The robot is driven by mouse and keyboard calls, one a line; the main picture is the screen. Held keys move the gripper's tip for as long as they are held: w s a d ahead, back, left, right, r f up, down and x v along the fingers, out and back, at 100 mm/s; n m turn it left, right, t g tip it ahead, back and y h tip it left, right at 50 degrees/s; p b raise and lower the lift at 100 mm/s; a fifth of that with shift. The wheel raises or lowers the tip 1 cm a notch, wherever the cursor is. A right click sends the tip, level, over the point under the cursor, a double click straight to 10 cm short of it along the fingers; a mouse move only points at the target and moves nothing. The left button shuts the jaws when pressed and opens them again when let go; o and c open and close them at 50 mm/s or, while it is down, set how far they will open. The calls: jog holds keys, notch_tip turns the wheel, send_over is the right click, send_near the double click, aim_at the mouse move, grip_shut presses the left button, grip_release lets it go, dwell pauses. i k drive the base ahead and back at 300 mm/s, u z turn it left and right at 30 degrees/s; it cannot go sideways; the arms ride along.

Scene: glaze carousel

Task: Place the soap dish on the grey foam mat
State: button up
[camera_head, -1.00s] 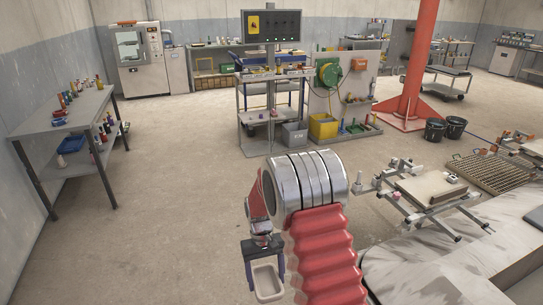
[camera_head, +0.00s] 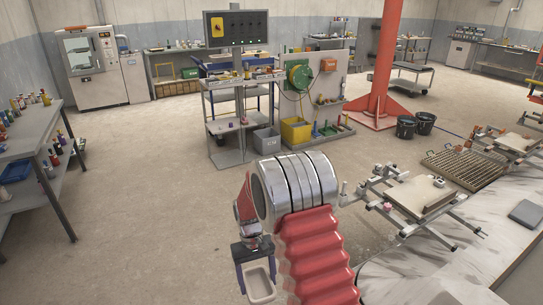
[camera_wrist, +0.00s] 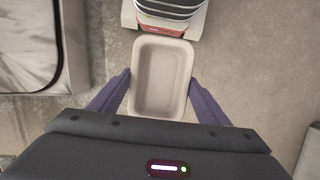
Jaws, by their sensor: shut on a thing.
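The soap dish (camera_head: 260,283) is a small cream rectangular tray with rounded corners, low in the middle of the head view. My gripper (camera_head: 257,270) is shut on it, with one dark blue-purple finger on each long side. In the wrist view the dish (camera_wrist: 160,100) is empty, open side toward the camera, between the fingers of my gripper (camera_wrist: 161,84). A flat dark grey square (camera_head: 527,213), which looks like the grey foam mat, lies on the pale covered surface at the far right, well away from my gripper.
The pale draped surface (camera_head: 440,270) fills the lower right. A metal frame with a board (camera_head: 420,195) and a slatted rack (camera_head: 465,169) stand beyond it. A shelf table (camera_head: 35,135) is at left, a control-panel cart (camera_head: 238,95) at back. Floor at left is open.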

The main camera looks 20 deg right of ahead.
aim_at(524, 204)
jog(key=z, duration=0.1)
jog(key=i, duration=1.25)
jog(key=z, duration=0.25)
jog(key=i, duration=1.3)
jog(key=z, duration=0.3)
jog(key=i, duration=1.35)
jog(key=z, duration=0.35)
jog(key=i, duration=1.6)
jog(key=z, duration=0.3)
